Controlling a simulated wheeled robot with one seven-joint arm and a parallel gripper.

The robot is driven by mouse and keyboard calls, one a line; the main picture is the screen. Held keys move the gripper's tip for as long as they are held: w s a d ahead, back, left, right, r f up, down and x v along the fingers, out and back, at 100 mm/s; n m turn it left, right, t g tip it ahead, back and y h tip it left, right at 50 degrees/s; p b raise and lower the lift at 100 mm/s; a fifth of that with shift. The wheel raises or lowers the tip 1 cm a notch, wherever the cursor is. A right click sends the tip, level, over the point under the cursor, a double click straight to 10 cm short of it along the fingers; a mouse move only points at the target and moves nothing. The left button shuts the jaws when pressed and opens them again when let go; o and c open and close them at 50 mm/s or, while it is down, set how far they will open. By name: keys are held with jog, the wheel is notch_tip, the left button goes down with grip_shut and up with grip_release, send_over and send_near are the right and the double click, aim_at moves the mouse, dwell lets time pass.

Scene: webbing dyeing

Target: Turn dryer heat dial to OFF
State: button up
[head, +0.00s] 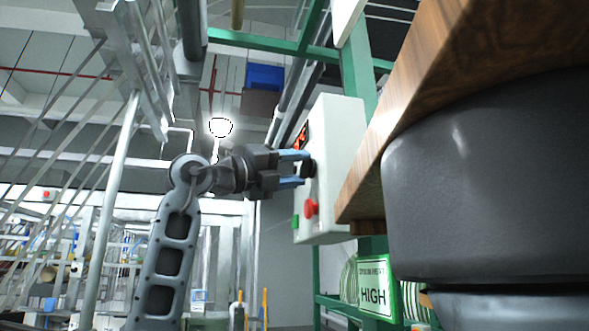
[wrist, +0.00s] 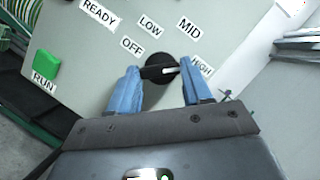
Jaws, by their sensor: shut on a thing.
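The heat dial (wrist: 158,83) is a black round knob with a raised bar on the pale control panel (wrist: 85,55). Its white mark points right, toward the HIGH label (wrist: 201,67). The OFF label (wrist: 132,45) is up and left of the dial, with LOW (wrist: 150,27) and MID (wrist: 189,26) above. My gripper (wrist: 159,70) has its blue fingers on both ends of the dial's bar, shut on it. In the head view my gripper (head: 301,169) meets the dial (head: 309,169) on the side of the white box (head: 338,150).
A green RUN button (wrist: 45,66) and a red button (head: 311,208) are on the same panel. A wooden board (head: 440,70) and a large dark cylinder (head: 480,190) fill the right side.

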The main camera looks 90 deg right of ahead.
jog(key=n+t, duration=0.1)
jog(key=n, duration=0.2)
jog(key=shift+a+r, duration=0.1)
jog(key=n+t, duration=0.1)
jog(key=n, duration=0.1)
jog(key=n+p, duration=0.1)
jog(key=n, duration=0.1)
jog(key=shift+r+t+p, duration=0.2)
jog(key=shift+t+p, duration=0.1)
jog(key=shift+t, duration=0.1)
jog(key=n+p, duration=0.1)
jog(key=n, duration=0.1)
jog(key=n+t+p, duration=0.1)
jog(key=shift+r+n, duration=0.2)
jog(key=shift+n, duration=0.2)
jog(key=shift+w+d+r+n+t+y+p, duration=0.1)
jog(key=shift+d+n+t+y+p, duration=0.05)
jog(key=shift+n+y+p, duration=1.45)
jog(key=shift+s+d+r+n+t+y+p, duration=0.15)
jog(key=shift+n+y+p, duration=0.85)
jog(key=shift+n+p, duration=1.1)
jog(key=shift+w+d+f+n+t+y+p, duration=0.1)
jog(key=shift+w+n+t+y+p, duration=0.1)
jog(key=shift+n+y+p, duration=1.65)
jog(key=shift+n+h+b, duration=0.55)
jog(key=shift+n, duration=0.1)
